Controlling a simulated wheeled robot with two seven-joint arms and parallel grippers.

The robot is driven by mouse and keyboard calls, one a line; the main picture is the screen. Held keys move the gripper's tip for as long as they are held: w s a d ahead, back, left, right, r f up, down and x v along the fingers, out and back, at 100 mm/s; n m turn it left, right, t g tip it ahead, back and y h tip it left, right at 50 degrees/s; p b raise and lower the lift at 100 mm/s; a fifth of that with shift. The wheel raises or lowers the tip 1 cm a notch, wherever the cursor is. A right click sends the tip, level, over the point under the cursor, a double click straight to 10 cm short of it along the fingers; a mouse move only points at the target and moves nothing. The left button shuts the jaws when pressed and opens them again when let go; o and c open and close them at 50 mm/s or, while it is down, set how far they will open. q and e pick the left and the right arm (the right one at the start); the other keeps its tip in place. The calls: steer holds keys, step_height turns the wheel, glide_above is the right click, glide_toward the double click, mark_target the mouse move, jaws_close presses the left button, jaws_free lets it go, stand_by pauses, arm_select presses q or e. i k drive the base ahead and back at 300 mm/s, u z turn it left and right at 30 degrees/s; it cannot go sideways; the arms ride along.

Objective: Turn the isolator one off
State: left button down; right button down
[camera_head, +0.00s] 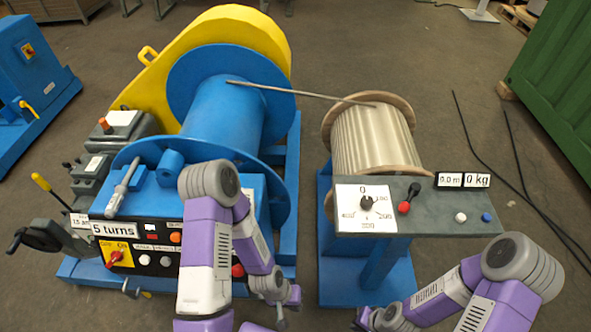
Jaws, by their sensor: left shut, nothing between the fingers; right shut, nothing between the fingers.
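A red rotary isolator switch (115,257) sits on a yellow plate marked OFF and ON, at the left of the control panel below the "5 turns" display (115,229). Its red handle looks tilted; its exact position is too small to tell. My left gripper (283,318) is at the bottom middle, well right of the switch, shut and empty. My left arm's raised elbow hides the middle of the panel. My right gripper (362,319) is low at the bottom, right of centre, shut and empty, below the right console.
A blue drum (220,110) links by a rod to a pale spool (375,140). The right console (425,205) has a dial. Another machine (35,85) stands far left.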

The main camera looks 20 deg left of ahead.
mark_target(116, 256)
steer(key=u, duration=2.55)
steer(key=k, duration=0.2)
steer(key=u, duration=0.6)
steer(key=i, duration=0.6)
steer(key=u, duration=0.25)
